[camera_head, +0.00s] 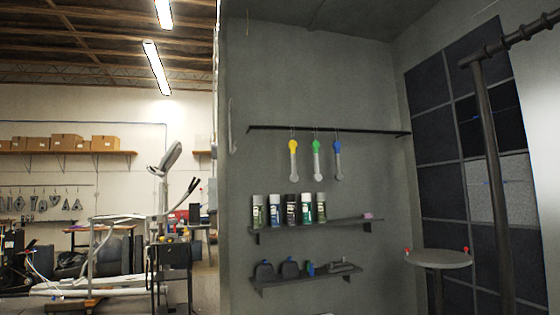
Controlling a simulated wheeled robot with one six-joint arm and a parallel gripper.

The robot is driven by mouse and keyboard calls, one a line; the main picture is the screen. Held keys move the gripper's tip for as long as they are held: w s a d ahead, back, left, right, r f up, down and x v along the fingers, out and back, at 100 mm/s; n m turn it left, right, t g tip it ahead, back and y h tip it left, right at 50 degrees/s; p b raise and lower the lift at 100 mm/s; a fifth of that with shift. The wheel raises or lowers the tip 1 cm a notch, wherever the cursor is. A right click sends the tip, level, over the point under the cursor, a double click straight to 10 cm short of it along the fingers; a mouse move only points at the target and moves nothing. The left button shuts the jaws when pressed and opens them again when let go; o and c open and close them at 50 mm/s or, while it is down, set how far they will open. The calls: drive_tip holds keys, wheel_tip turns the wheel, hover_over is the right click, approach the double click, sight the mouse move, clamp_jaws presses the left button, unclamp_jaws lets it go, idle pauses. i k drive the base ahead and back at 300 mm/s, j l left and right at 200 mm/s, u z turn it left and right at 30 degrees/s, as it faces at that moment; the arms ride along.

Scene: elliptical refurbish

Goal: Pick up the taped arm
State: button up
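I cannot pick out the taped arm for certain in this view. An elliptical machine (160,220) with upright handles stands in the workshop at the left, some way off. A round grey-topped stand (438,259) at the lower right has small red pieces at its edges; no arm can be made out on it. My gripper is not in view.
Spray cans (290,210) stand on a shelf below. A dark post (490,170) rises at the right. Boxes (68,143) line the left shelf.

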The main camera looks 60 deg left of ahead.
sight(317, 177)
drive_tip(key=u, duration=1.6)
drive_tip(key=i, duration=0.65)
drive_tip(key=i+j, duration=0.15)
drive_tip(key=i, duration=0.45)
drive_tip(key=i+z, duration=0.1)
drive_tip(key=i, duration=0.55)
